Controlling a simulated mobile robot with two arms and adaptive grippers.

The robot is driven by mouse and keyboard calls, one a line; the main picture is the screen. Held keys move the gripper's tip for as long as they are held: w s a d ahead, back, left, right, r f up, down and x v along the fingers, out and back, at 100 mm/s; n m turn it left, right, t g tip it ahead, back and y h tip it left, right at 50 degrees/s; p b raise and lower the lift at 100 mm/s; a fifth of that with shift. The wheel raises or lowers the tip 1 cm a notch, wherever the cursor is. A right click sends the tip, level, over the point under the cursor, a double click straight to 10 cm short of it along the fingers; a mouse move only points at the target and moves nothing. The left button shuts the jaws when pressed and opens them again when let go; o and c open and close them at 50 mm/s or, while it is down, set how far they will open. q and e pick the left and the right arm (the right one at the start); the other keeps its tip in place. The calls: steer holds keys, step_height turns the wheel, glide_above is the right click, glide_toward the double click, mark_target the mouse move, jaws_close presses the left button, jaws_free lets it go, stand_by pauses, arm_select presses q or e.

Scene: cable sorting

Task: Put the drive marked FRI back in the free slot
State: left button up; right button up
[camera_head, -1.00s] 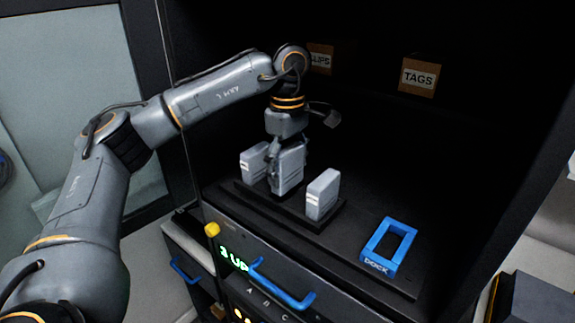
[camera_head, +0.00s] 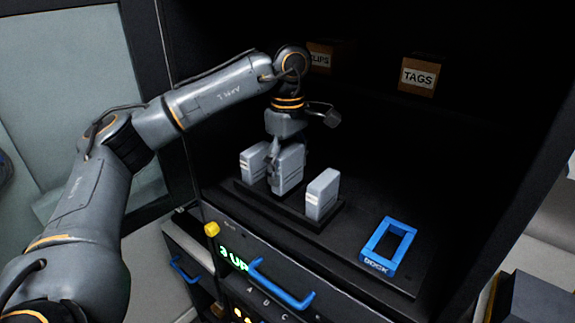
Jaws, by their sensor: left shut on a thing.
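My left gripper (camera_head: 273,156) points down over the black rack (camera_head: 240,192) and is shut on a grey drive (camera_head: 289,172). That drive stands upright between two other grey drives in the rack, the left one (camera_head: 253,164) and the right one (camera_head: 322,194). I cannot tell whether its lower end is in the slot or just above it. No mark can be read on its visible face, so FRI is not confirmed. The small labels on the other two drives are too small to read. My right gripper is not in view.
A blue frame marked DOCK (camera_head: 389,246) lies on the shelf at the right. Boxes marked CLIPS (camera_head: 320,59) and TAGS (camera_head: 418,77) are at the back. Below the shelf's front edge are a yellow knob (camera_head: 212,229), a green display (camera_head: 233,259) and a blue handle (camera_head: 281,285).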

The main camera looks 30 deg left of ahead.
mark_target(287, 150)
arm_select(q)
steer(key=shift+f+b, duration=0.3)
steer(key=shift+f, duration=0.15)
stand_by(0.7)
steer(key=shift+f+b, duration=0.65)
steer(key=shift+f, duration=0.3)
stand_by(0.8)
stand_by(0.4)
steer(key=o, duration=1.4)
steer(key=shift+r+p, duration=2.7)
steer(key=shift+r, duration=0.85)
